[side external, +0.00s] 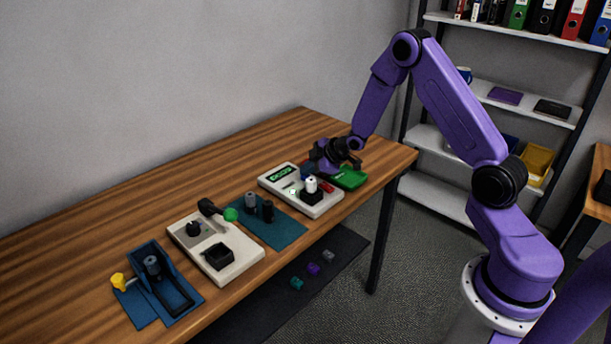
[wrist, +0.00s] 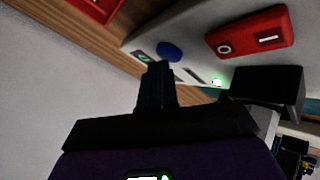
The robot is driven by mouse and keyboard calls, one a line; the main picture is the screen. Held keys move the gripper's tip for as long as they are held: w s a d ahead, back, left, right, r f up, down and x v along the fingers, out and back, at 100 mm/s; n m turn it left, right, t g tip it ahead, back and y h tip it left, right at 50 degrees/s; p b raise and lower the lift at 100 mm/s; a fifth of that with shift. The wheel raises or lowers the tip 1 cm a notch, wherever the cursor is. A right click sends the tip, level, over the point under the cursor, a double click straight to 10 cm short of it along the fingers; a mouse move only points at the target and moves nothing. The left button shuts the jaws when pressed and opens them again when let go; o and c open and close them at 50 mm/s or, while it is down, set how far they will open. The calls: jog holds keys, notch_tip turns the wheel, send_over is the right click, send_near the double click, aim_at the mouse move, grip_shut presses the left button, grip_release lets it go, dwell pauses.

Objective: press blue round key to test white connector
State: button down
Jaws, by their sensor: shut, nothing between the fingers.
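The blue round key (wrist: 168,51) sits on the pale tester box (wrist: 200,45), beside a small display and a red rocker switch (wrist: 250,32). My gripper (wrist: 158,72) is shut and empty, its fingertips right beside the blue key in the picture. I cannot tell whether they touch it. In the side view my gripper (side external: 325,164) is over the far end of the tester (side external: 318,208), whose display (side external: 282,174) shows green characters. The white connector (side external: 311,184) stands upright in the black socket (side external: 311,197) on the tester. A small green light (wrist: 217,81) is lit.
A green tray (side external: 350,179) lies right of the tester. To the left are a teal mat (side external: 272,236) with dark cylinders, a pale box (side external: 243,262) with a black knob and a green-ended lever, and a blue fixture (side external: 180,300). The table behind them is clear.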

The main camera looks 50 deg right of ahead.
jog(key=shift+r, duration=0.8)
jog(key=shift+r, duration=2.5)
